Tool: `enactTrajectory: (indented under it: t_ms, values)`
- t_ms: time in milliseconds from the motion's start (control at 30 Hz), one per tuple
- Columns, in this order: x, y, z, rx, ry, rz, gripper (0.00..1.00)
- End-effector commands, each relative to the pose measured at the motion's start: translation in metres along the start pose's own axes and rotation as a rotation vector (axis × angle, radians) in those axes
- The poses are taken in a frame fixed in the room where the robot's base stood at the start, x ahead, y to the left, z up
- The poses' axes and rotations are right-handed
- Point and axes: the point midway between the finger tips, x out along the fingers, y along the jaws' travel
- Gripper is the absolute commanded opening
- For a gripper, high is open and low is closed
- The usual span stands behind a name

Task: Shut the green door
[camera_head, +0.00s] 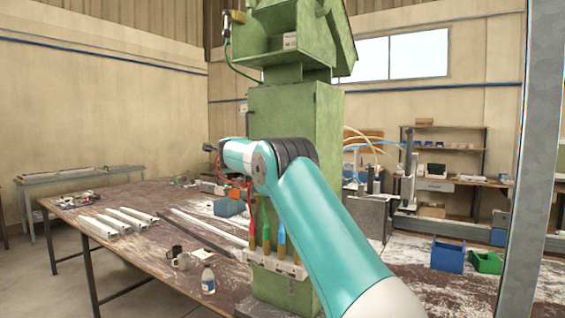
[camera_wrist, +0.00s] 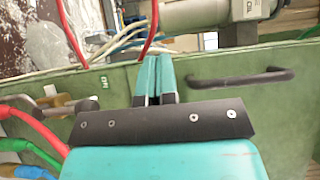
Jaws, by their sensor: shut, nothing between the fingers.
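The green door shows in the wrist view as a broad green panel (camera_wrist: 215,108) with a dark bar handle (camera_wrist: 242,78) right of my fingers. My gripper (camera_wrist: 158,58) has its two teal fingers together, with nothing between them. The fingertips overlap the panel's upper edge in the picture, left of the handle; I cannot tell whether they touch it. In the head view my teal arm crosses in front of the green machine cabinet (camera_head: 292,108), and the fingers are not clearly seen. How far the door stands open cannot be told.
Red, white and other cables (camera_wrist: 120,42) and a grey motor-like part (camera_wrist: 195,18) lie beyond the panel. The left bench (camera_head: 130,192) holds profiles, cups and a bottle (camera_head: 208,280). A blue bin (camera_head: 448,256) stands at right.

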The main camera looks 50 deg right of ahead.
Motion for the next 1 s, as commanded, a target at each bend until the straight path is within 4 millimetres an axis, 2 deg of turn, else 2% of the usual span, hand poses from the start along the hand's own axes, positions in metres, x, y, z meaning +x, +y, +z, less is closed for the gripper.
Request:
enactTrajectory:
  t_ms: [233, 400, 600, 800, 1000]
  values:
    - [-0.026, 0.008, 0.019, 0.001, 0.002, -0.003, 0.0]
    - [-0.059, 0.007, 0.045, 0.001, 0.002, -0.002, 0.0]
    - [-0.089, 0.004, 0.067, 0.002, 0.005, -0.001, 0.0]
    - [-0.102, 0.001, 0.077, 0.0, 0.007, -0.001, 0.0]
    - [-0.104, 0.0, 0.079, -0.003, 0.005, 0.002, 0.0]
